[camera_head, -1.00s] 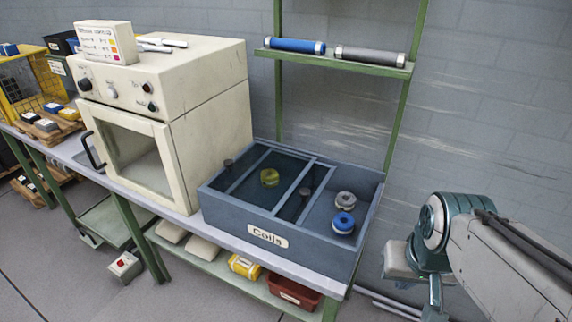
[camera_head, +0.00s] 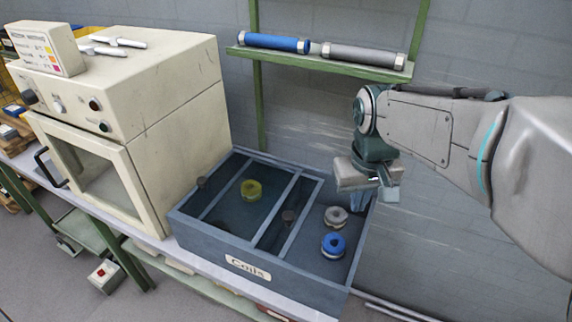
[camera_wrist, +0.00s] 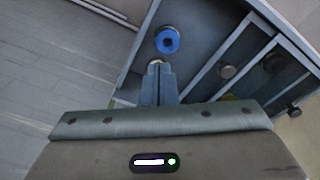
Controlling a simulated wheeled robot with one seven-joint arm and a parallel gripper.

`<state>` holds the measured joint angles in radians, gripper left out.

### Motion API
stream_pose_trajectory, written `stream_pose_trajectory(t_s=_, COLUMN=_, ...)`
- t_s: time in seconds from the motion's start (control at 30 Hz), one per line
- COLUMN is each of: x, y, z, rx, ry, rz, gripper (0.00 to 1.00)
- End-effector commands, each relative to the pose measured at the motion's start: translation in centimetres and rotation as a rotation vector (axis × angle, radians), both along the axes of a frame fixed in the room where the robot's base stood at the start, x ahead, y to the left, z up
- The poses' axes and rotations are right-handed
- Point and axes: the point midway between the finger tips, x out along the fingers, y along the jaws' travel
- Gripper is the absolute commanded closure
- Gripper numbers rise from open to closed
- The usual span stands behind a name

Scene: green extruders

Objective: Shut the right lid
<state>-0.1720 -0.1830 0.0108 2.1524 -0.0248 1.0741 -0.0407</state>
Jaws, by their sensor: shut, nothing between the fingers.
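The blue-grey box labelled Coils (camera_head: 225,250) stands on the bench and has tinted, see-through sliding lids. The right lid (camera_head: 303,216) is slid left, with its dark knob (camera_head: 289,216) near the middle of the box. The left lid (camera_head: 225,190) has a knob (camera_head: 203,182) near the left wall. The right part of the box is uncovered. My gripper (camera_head: 389,193) is shut and empty, near the box's back right corner. In the wrist view, its closed fingers (camera_wrist: 158,85) point toward the open part, clear of the right lid's knob (camera_wrist: 227,71).
A blue coil (camera_head: 333,244) and a grey coil (camera_head: 336,216) lie in the open part. A yellow coil (camera_head: 251,190) shows under the tinted lid. A cream oven (camera_head: 180,130) stands close on the left. A green shelf (camera_head: 320,65) with two rolls is above and behind.

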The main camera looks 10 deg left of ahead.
Motion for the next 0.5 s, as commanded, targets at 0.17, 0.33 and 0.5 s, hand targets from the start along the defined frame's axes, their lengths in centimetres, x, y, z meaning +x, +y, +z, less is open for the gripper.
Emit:
stream_pose_trajectory(t_s=0.17, x=4.2, y=4.2, z=1.5, rx=-0.028, ry=0.076, rz=0.13, gripper=1.0)
stream_pose_trajectory(t_s=0.33, x=7.4, y=8.6, z=2.1, rx=-0.056, ry=0.144, rz=0.248, gripper=1.0)
stream_pose_trajectory(t_s=0.5, x=9.9, y=13.4, z=1.8, rx=-0.087, ry=0.212, rz=0.361, gripper=1.0)
